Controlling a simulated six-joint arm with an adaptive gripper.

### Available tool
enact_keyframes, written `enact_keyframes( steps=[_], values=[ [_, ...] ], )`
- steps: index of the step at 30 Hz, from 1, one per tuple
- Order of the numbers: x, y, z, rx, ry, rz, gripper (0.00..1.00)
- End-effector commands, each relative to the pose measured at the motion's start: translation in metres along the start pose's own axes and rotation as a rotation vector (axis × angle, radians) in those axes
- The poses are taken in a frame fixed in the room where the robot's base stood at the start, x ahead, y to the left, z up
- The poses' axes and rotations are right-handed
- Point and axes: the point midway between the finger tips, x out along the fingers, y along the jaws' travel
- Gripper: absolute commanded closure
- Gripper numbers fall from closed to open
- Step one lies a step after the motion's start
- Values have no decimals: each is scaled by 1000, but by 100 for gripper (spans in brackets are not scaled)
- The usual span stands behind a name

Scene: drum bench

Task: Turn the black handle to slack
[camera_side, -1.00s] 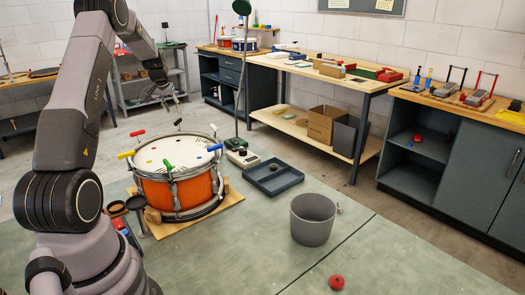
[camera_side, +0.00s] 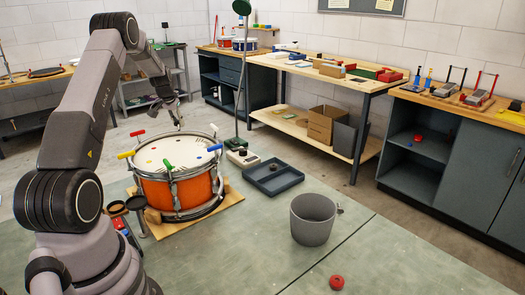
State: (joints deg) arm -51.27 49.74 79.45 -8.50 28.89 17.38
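The orange drum (camera_side: 183,192) stands on a wooden base on the floor mat, with a white head and coloured handles around its rim. The black handle is at the far side of the rim; my gripper (camera_side: 178,121) overlaps that spot, and I cannot make the handle out clearly. My gripper points down there, above the far rim. Whether it touches the handle, and whether its fingers are open or shut, is too small to tell.
Around the rim are a red handle (camera_side: 138,133), a yellow handle (camera_side: 126,155), a green handle (camera_side: 169,165) and a blue handle (camera_side: 215,147). A lamp pole (camera_side: 239,80) rises behind the drum. A tray (camera_side: 273,182) and a grey bin (camera_side: 312,222) stand to the right.

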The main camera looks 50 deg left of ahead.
Motion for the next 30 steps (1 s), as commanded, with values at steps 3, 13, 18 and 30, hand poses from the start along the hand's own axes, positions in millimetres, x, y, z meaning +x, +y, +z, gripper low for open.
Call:
enact_keyframes(
  steps=[3,13,18,30],
  values=[
    [0,0,0,0,0,0,100],
    [0,0,0,-12,-1,-6,100],
    [0,0,0,-66,-3,-28,100],
    [0,1,1,-356,-5,-150,100]
  ],
)
